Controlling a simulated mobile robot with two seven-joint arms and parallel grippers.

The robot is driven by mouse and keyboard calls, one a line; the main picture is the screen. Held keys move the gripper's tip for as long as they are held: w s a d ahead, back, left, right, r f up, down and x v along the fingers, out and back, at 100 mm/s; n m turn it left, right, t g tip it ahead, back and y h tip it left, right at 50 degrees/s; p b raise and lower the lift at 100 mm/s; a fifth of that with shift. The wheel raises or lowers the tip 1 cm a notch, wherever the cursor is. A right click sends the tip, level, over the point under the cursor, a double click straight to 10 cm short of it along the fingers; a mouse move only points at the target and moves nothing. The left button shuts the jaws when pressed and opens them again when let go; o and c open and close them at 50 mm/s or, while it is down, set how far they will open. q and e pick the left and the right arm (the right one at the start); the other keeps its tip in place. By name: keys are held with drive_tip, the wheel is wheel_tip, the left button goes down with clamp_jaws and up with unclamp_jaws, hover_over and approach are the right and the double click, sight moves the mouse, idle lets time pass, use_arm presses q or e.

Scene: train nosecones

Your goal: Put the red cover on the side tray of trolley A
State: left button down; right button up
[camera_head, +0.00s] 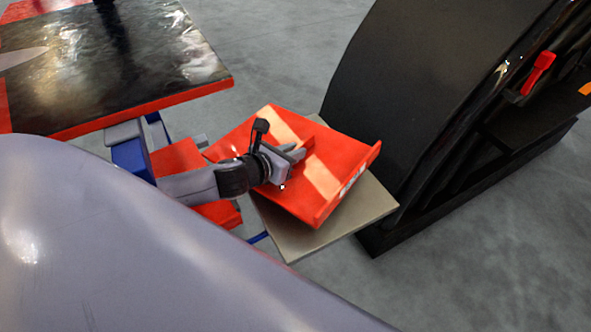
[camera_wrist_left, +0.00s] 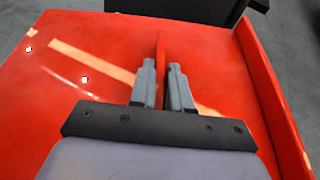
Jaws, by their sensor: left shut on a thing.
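The red cover (camera_head: 337,163) is a flat red panel with a raised edge along its right side. It lies over the grey side tray (camera_head: 318,240) in the head view, turned at an angle to it; I cannot tell whether it touches the tray all over. My left gripper (camera_head: 299,149) is above the cover, its fingers shut on the cover's upright red rib. In the left wrist view, the fingers (camera_wrist_left: 164,85) close around that rib and the cover (camera_wrist_left: 90,65) fills most of the picture. My right gripper does not show.
A large black curved structure (camera_head: 430,80) with a red handle (camera_head: 538,73) stands just right of the tray. A dark-topped table with red edges (camera_head: 120,65) is at the upper left. Blue and red trolley parts (camera_head: 128,157) lie left of the tray. Grey floor shows between.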

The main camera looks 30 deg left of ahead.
sight(260, 191)
use_arm(q)
drive_tip(key=shift+w+f, duration=0.1)
drive_tip(key=shift+f, duration=0.65)
drive_tip(key=shift+f+b, duration=0.9)
drive_tip(key=shift+f, duration=1.05)
drive_tip(key=c, duration=1.1)
unclamp_jaws()
drive_tip(key=shift+f, duration=0.1)
drive_tip(key=shift+s, duration=0.2)
drive_tip(key=p+v, duration=0.1)
drive_tip(key=v, duration=1.1)
drive_tip(key=shift+p, duration=0.4)
